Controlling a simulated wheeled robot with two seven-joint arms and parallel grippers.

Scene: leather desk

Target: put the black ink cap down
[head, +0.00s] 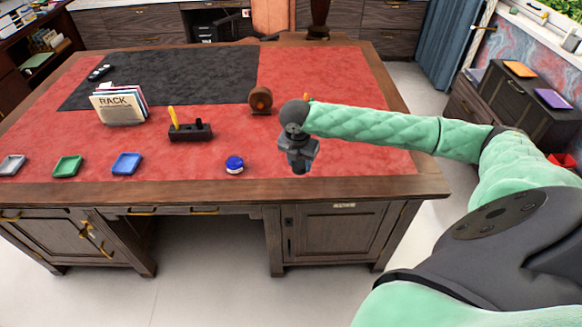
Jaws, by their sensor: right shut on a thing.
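My right gripper (300,163) hangs over the red desk covering, pointing down, near the desk's front edge and right of the middle. It is shut on a small dark thing, the black ink cap (300,170), of which only a little shows below the fingers. The cap looks held above the desk surface; its exact height is hard to tell. My left gripper is not in view.
A blue-topped round pot (234,165) stands left of the gripper. A dark pen stand (190,132), brown round object (260,100), RACK holder (118,106), and blue (127,163), green (67,166) and grey (12,165) trays are on the desk (350,190). Red space right of the gripper is clear.

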